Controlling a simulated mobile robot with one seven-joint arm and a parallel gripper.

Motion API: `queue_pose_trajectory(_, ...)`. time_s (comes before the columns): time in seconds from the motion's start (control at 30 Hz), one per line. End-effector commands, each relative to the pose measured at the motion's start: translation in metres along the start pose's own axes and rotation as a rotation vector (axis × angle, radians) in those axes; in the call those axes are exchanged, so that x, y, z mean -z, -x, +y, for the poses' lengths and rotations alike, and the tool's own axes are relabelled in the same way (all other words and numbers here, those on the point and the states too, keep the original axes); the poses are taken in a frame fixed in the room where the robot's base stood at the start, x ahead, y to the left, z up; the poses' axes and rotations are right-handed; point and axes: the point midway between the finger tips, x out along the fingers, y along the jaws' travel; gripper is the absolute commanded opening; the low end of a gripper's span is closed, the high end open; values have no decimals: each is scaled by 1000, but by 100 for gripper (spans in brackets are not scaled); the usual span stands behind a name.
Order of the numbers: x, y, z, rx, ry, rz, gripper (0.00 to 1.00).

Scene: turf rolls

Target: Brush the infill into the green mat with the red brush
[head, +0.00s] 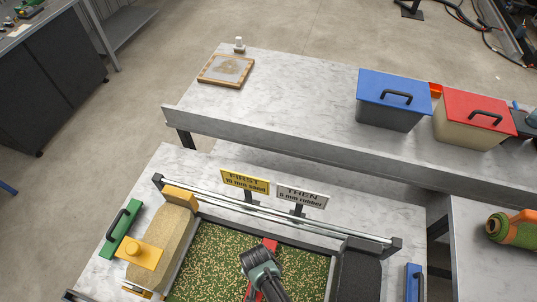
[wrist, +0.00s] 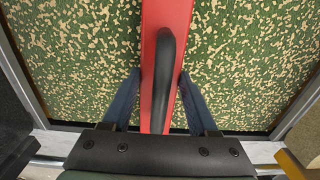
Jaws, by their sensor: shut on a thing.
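The green mat (head: 215,252) lies in a framed tray on the near table, speckled with tan infill; it fills most of the wrist view (wrist: 70,55). The red brush (head: 270,245) lies across the mat, and its long red back with a black handle shows in the wrist view (wrist: 153,70). My gripper (wrist: 160,85) is over the mat, its two blue fingers shut on the black handle of the red brush. The bristles are hidden beneath the red back, so I cannot tell if they touch the mat.
A tan block with yellow ends (head: 165,232) sits left of the mat, a black one (head: 358,275) right. A metal rail (head: 270,210) and two signs (head: 245,181) stand behind. Blue-lidded (head: 390,100) and red-lidded bins (head: 475,118) stand on the far table, whose left part is mostly clear.

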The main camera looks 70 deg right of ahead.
Motion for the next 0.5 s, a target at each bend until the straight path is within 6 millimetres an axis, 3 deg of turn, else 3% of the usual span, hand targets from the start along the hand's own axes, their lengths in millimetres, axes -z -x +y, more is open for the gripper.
queue_pose_trajectory(0.5, 0, -3, -54, 3, 3, 0, 0)
